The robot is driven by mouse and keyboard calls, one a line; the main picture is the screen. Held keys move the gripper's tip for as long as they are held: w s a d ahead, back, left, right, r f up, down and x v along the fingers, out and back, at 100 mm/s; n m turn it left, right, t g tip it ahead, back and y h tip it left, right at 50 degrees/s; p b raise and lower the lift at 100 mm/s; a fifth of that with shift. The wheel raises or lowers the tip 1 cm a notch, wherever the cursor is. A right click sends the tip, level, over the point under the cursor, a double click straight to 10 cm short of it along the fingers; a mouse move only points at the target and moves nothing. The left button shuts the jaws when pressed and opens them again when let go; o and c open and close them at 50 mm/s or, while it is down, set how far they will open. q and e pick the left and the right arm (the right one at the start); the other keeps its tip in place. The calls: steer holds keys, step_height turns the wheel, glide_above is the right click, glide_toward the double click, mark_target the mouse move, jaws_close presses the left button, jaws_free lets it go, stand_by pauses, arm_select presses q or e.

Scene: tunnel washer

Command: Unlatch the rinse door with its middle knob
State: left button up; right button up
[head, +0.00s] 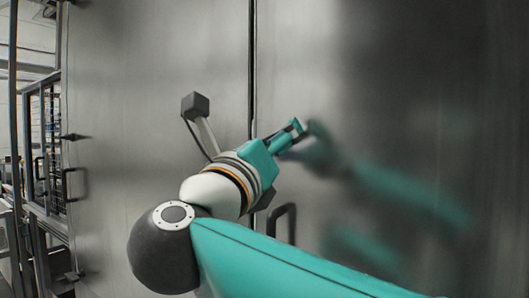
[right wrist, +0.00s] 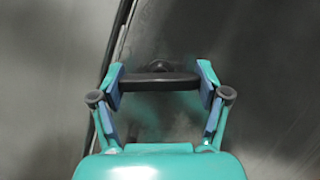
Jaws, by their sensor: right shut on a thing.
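The rinse door (head: 300,60) is a tall brushed-metal panel to the right of a dark vertical seam. My right gripper (head: 296,127) reaches up to it in the head view, by the seam. In the right wrist view my right gripper (right wrist: 162,88) has its fingers on both ends of a dark, bar-shaped knob (right wrist: 160,81), which lies roughly level in the picture. In the head view the knob is hidden by my gripper. My left gripper is out of view.
A dark pull handle (head: 283,222) stands out from the door below my right gripper. The metal panel (head: 130,100) left of the seam has another dark handle (head: 75,183) at its left edge. Metal frames and railings (head: 40,140) stand at far left.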

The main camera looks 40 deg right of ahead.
steer(key=n, duration=0.2)
steer(key=n+t+y, duration=0.1)
steer(key=n, duration=0.1)
steer(key=shift+s+d+y, duration=0.1)
steer(key=shift+y, duration=0.2)
steer(key=n+y+p, duration=0.1)
steer(key=n, duration=0.2)
steer(key=shift+r+t, duration=0.15)
steer(key=shift+t, duration=0.15)
steer(key=n+y+p, duration=0.2)
steer(key=n+p, duration=0.2)
steer(key=n, duration=0.1)
steer(key=shift+r, duration=0.1)
steer(key=shift+n+y+p, duration=0.5)
steer(key=shift+n+p, duration=0.45)
steer(key=shift+n, duration=0.15)
steer(key=shift+f+n+p, duration=0.3)
steer(key=shift+n+p, duration=0.15)
steer(key=shift+n, duration=0.05)
steer(key=shift+f, duration=0.15)
steer(key=o, duration=1.2)
steer(key=shift+c, duration=0.2)
